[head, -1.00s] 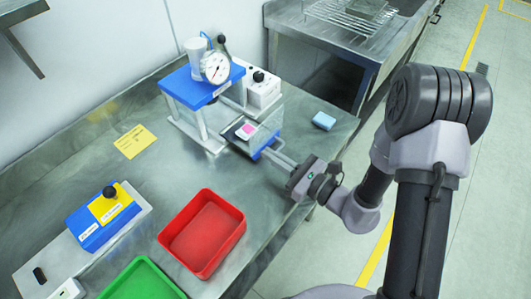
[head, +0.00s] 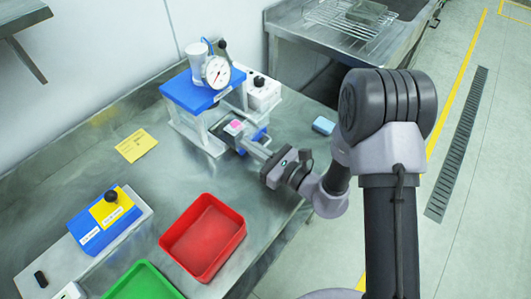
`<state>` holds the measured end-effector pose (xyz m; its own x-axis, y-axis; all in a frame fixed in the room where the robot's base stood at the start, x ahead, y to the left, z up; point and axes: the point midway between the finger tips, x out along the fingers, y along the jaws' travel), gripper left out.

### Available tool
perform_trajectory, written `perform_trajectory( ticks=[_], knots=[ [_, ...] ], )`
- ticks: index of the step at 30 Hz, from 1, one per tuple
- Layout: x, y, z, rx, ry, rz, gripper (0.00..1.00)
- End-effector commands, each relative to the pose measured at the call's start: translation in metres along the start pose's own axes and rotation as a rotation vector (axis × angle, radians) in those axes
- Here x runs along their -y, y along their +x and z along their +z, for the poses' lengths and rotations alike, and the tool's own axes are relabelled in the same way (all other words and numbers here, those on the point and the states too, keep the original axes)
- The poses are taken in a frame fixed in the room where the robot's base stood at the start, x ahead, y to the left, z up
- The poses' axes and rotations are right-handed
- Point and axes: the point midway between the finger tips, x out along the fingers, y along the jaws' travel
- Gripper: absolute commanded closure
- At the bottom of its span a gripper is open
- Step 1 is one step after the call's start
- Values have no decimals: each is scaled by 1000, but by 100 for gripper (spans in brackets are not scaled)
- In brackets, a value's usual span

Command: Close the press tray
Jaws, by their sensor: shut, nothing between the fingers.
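The press (head: 200,90) stands at the back of the steel table, with a blue top, a round dial gauge and grey legs. Its tray (head: 228,132) sticks out of the front right side a little, with a pink item (head: 236,125) on it and a blue front (head: 257,138). My gripper (head: 262,152) is shut and empty, its fingertips at the tray's front. Whether they touch it is hard to tell. The inner part of the tray is hidden under the press.
A light blue block (head: 323,125) lies right of the tray. A red bin (head: 203,238), a green bin (head: 143,283) and a blue-yellow box (head: 104,218) stand in front. A yellow note (head: 136,145) lies left.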

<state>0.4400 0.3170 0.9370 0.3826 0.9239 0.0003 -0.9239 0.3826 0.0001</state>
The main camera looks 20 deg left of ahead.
Motion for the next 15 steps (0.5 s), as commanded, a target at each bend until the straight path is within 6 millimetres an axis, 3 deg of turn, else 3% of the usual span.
perform_trajectory(
  ticks=[6,15],
  knots=[
    [-1,48,2,1,-2,4,100],
    [-1,95,1,0,-1,2,100]
  ],
)
